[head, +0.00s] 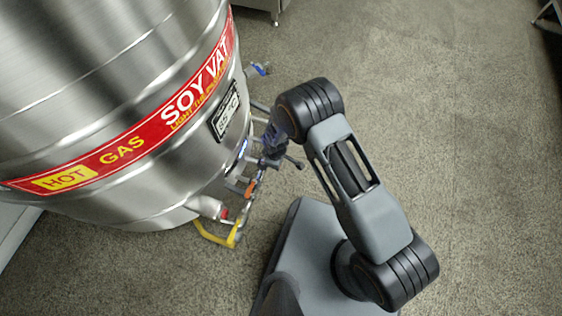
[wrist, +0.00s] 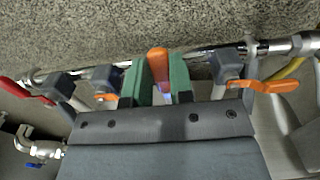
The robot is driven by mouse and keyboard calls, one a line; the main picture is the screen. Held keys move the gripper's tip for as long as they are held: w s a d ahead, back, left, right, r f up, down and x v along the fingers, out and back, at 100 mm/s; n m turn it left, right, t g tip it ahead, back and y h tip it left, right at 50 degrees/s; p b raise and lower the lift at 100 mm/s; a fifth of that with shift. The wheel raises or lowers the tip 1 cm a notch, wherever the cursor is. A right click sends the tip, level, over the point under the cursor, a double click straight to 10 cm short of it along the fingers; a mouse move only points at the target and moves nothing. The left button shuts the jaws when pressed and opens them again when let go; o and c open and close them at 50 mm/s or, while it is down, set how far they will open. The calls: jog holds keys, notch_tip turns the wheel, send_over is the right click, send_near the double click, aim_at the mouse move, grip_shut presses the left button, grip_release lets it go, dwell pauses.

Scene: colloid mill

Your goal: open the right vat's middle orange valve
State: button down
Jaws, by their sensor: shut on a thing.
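The steel soy vat (head: 120,100) stands at the left of the head view, with a pipe and valves low on its near right side. In the wrist view, my gripper (wrist: 158,82) has its two green pads on either side of the middle orange valve handle (wrist: 157,62) and is shut on it. This handle points up in the picture, across the steel pipe (wrist: 205,57). Other orange handles show at the right (wrist: 255,87) and the left (wrist: 117,97), both lying sideways. In the head view, my arm hides much of the grasp.
A red handle (wrist: 22,92) is at the far left of the wrist view, and a yellow part (wrist: 288,70) is at the right. A blue-handled valve (head: 262,69) sticks out from the vat in the head view. The floor (head: 460,130) to the right is clear.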

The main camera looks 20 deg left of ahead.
dwell(0.3)
jog(key=c, duration=1)
grip_release()
jog(key=shift+w, duration=0.1)
jog(key=shift+r, duration=0.1)
notch_tip(320, 180, up, 14)
jog(key=p, duration=0.5)
